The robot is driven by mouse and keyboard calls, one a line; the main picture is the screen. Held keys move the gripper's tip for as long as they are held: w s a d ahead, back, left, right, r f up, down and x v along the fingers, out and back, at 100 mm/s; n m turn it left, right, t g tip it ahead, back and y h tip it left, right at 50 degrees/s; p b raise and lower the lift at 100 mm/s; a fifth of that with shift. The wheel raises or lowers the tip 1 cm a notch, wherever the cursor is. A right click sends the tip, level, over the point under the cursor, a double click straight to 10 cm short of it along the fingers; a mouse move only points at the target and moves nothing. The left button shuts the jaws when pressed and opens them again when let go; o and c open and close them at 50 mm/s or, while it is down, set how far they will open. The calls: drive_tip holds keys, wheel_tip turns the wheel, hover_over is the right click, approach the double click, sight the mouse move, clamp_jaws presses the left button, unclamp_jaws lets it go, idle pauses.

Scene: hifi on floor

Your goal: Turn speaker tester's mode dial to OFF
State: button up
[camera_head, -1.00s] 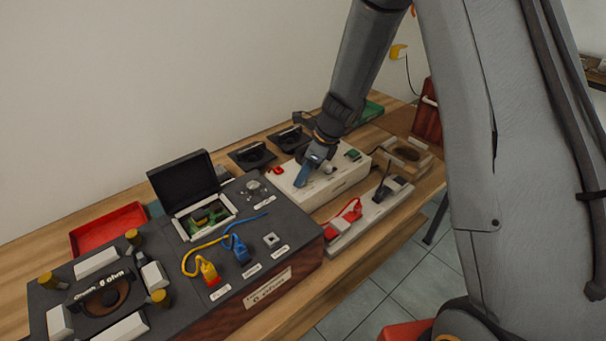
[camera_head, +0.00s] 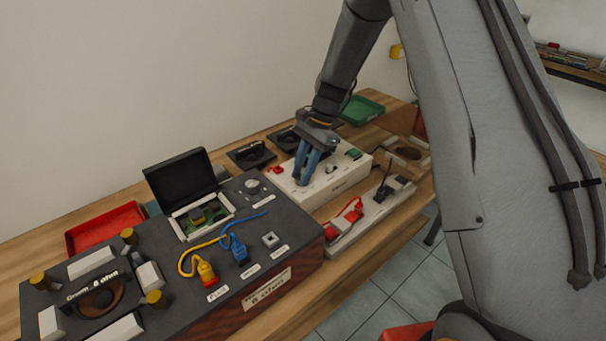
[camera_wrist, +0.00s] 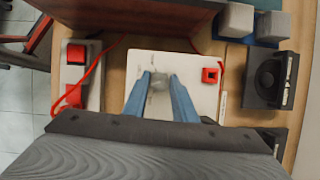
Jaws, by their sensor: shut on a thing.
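The speaker tester is a white box (camera_head: 338,182) on the bench in the head view, and its pale top (camera_wrist: 190,62) fills the middle of the wrist view. My gripper (camera_head: 302,181) points down at the tester's left part with its two blue fingers. In the wrist view the fingers (camera_wrist: 159,80) close on a small grey knob, the mode dial (camera_wrist: 159,83), one on each side. The fingers hide the dial in the head view. Its markings are too small to read, so I cannot tell its setting.
A red part (camera_head: 276,169) and a green part (camera_head: 354,153) sit on the tester. A grey strip (camera_head: 372,212) with a red plug and cable lies in front. The dark speaker box (camera_head: 300,242) stands to the left, and black speakers (camera_head: 251,155) lie behind.

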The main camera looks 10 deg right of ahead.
drive_tip(key=n, duration=0.2)
drive_tip(key=n+g+h+b, duration=0.1)
drive_tip(key=n, duration=0.1)
drive_tip(key=shift+w+a+n, duration=0.15)
drive_tip(key=shift+w+n, duration=0.05)
drive_tip(key=shift+n, duration=0.1)
drive_tip(key=shift+a+n+g+h+b, duration=0.15)
drive_tip(key=shift+n+h+b, duration=0.3)
drive_tip(key=shift+n, duration=0.55)
drive_tip(key=shift+d+n+g+h+b, duration=0.1)
drive_tip(key=shift+n+g+h+b, duration=0.3)
drive_tip(key=shift+n, duration=0.6)
drive_tip(key=o, duration=1)
drive_tip(key=shift+o, duration=0.2)
drive_tip(key=a+b+v, duration=0.1)
drive_tip(key=b+v, duration=0.1)
drive_tip(key=v, duration=0.5)
drive_tip(key=shift+d+r, duration=0.45)
drive_tip(key=shift+w, duration=0.1)
